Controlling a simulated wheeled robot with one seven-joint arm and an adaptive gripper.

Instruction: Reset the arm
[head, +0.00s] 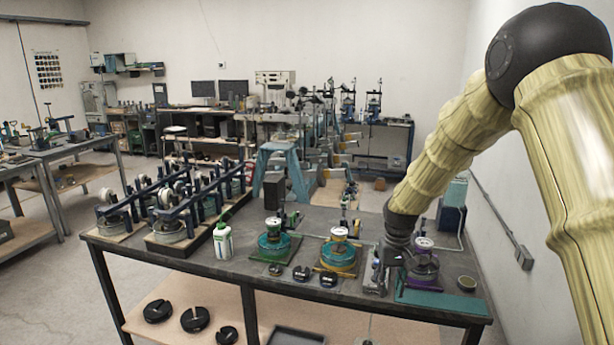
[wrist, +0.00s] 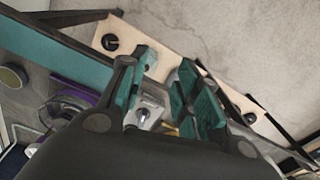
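My arm reaches in from the right of the head view, bent at a dark elbow joint, with its end low over the right part of the dark workbench (head: 235,262). My gripper (head: 382,276) points down by the bench's front edge, beside the purple-based device (head: 425,270). In the wrist view my gripper (wrist: 167,72) has its teal-padded fingers apart. A silvery metal part (wrist: 148,112) shows in the gap between them; I cannot tell how near it is. The purple base (wrist: 68,103) is left of the fingers there.
A device with a yellow base (head: 338,256) and one with a teal base (head: 273,246) stand left of my gripper. A white bottle (head: 222,241) and lever frames (head: 180,215) are farther left. The wall is close on the right.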

